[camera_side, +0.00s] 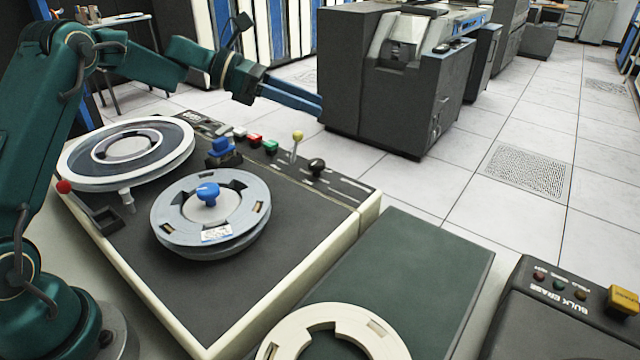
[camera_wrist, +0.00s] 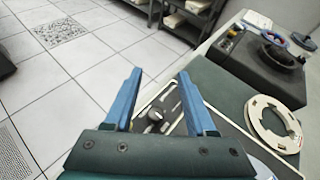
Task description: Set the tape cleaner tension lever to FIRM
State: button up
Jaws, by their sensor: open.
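The tape cleaner (camera_side: 290,290) is a dark-topped machine with cream edges in the side view. Along its far edge stand a lever with a pale yellow ball knob (camera_side: 298,136) and a black knob (camera_side: 316,166). A red ball knob (camera_side: 64,186) is at its left edge. I cannot read which of these is the tension lever, nor any FIRM mark.
Two reels, one left (camera_side: 75,165) and one with a blue hub (camera_side: 250,215), sit on the deck. Red (camera_side: 254,140) and green (camera_side: 270,146) buttons line the far edge. A cream ring (camera_side: 385,335) and a bulk eraser (camera_side: 540,320) are at right. Tiled floor lies beyond.

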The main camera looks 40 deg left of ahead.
aim_at(300, 137)
jog(key=a+f+n, duration=0.1)
jog(key=f, duration=0.1)
jog(key=a+f+n, duration=0.1)
jog(key=a+f, duration=0.1)
jog(key=f, duration=0.1)
jog(key=w+a+f+n, duration=0.1)
jog(key=a+f, duration=0.1)
jog(key=f, duration=0.1)
jog(key=shift+w+f+t+y, duration=0.1)
jog(key=shift+f+t+y, duration=0.2)
jog(key=shift+t, duration=0.1)
jog(key=shift+x, duration=2.3)
jog(key=shift+r, duration=0.1)
